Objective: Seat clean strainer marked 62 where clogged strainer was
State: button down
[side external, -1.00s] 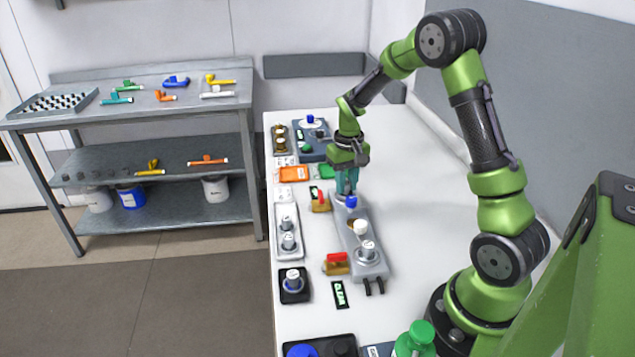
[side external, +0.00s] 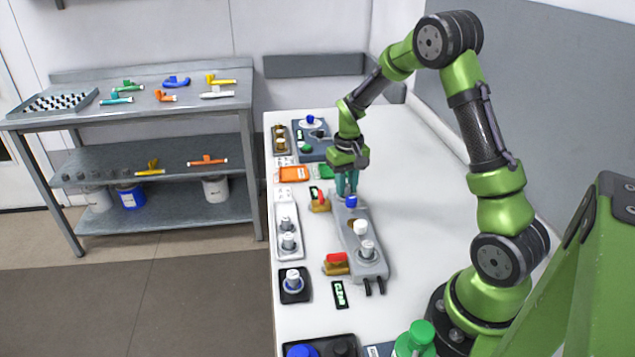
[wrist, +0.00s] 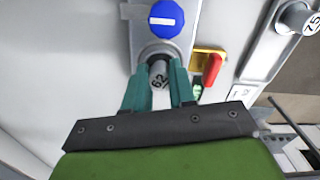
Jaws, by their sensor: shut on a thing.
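The clean strainer marked 62 (wrist: 159,72) is a grey cylinder between my fingers in the wrist view. My gripper (wrist: 160,98) is shut on it, with teal fingers on either side. The strainer's far end meets a dark round opening at the end of the grey housing (wrist: 145,38). I cannot tell how deep it sits. In the side view my gripper (side external: 347,188) points down at the far end of the long grey housing (side external: 347,239), just behind a blue cap (side external: 351,201); the strainer is hidden there. Another grey-topped cylinder (side external: 368,249) stands at the housing's near end.
Red-handled brass valves (side external: 337,262) (side external: 319,203) stand left of the housing. A green-capped bottle (side external: 420,335) stands in front. The bench right of the housing is clear.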

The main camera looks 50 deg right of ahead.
dwell(0.3)
jog(key=c, duration=0.8)
grip_release()
jog(key=shift+c, duration=0.2)
jog(key=o, duration=0.3)
jog(key=shift+r, duration=3.7)
